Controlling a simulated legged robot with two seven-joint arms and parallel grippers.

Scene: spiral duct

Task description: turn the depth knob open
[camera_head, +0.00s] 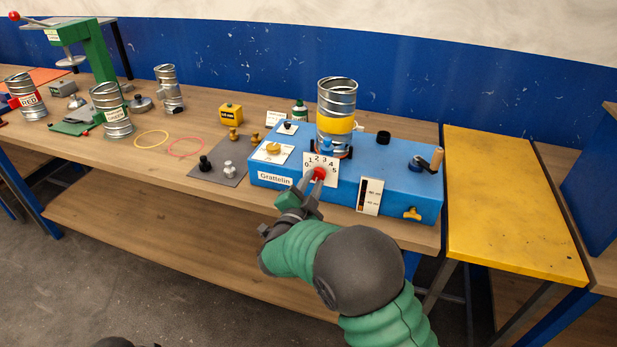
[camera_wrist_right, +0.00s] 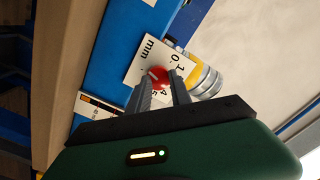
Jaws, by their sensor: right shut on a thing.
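The red depth knob (camera_head: 319,173) sits on a white dial plate (camera_head: 331,163) numbered 0 to 5, on the front of the blue machine (camera_head: 400,185) labelled Grattelin. My right gripper (camera_head: 313,178) is at the knob, its fingers shut on it from either side. The knob also shows between the fingertips in the right wrist view (camera_wrist_right: 159,77), with a pale mark on its face. The fingers cover part of the dial, and I cannot tell which number the knob points to. My left gripper is not in view.
A spiral duct with a yellow band (camera_head: 338,105) stands on the machine behind the dial. A yellow table (camera_head: 510,200) stands to the right. More ducts and small parts are on the wooden bench (camera_head: 215,115) at left.

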